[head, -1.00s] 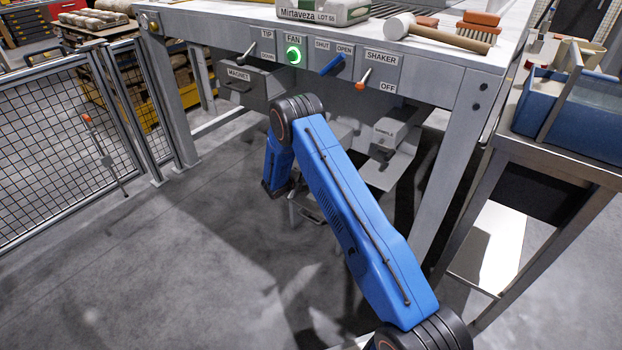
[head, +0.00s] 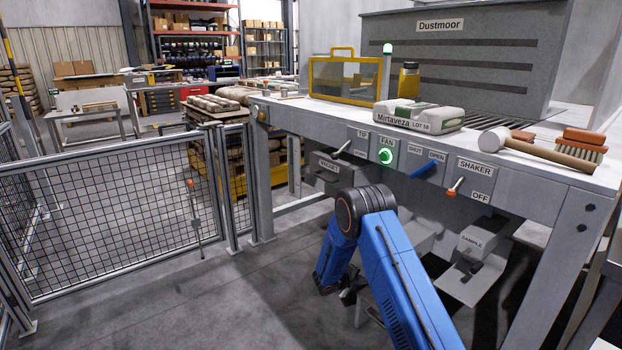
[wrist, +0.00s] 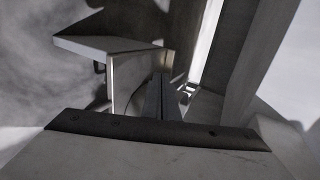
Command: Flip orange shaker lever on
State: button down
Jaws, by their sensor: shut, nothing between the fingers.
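The shaker lever (head: 455,188) has an orange tip and sits on a grey plate under the SHAKER label on the bench's front panel. Its tip points downward and a little left, to the left of the OFF label. The lever is not recognisable in the wrist view. My gripper (wrist: 168,80) is shut and empty in the wrist view. In the head view my blue arm reaches low in front of the bench, left of the lever and below it. The gripper end is mostly hidden behind the arm there.
Left of the shaker are a blue SHUT/OPEN lever (head: 425,169), a green-lit FAN button (head: 385,155) and a TIP lever (head: 342,149). A SAMPLE box (head: 474,243) hangs below. A mallet (head: 545,150) lies on the bench. Mesh fencing (head: 110,215) stands left.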

aim_at(450, 193)
jog(key=k+j, duration=0.2)
jog(key=j, duration=0.15)
jog(key=k+j, duration=0.15)
jog(key=j, duration=0.25)
jog(key=k+j, duration=0.2)
jog(key=j, duration=0.15)
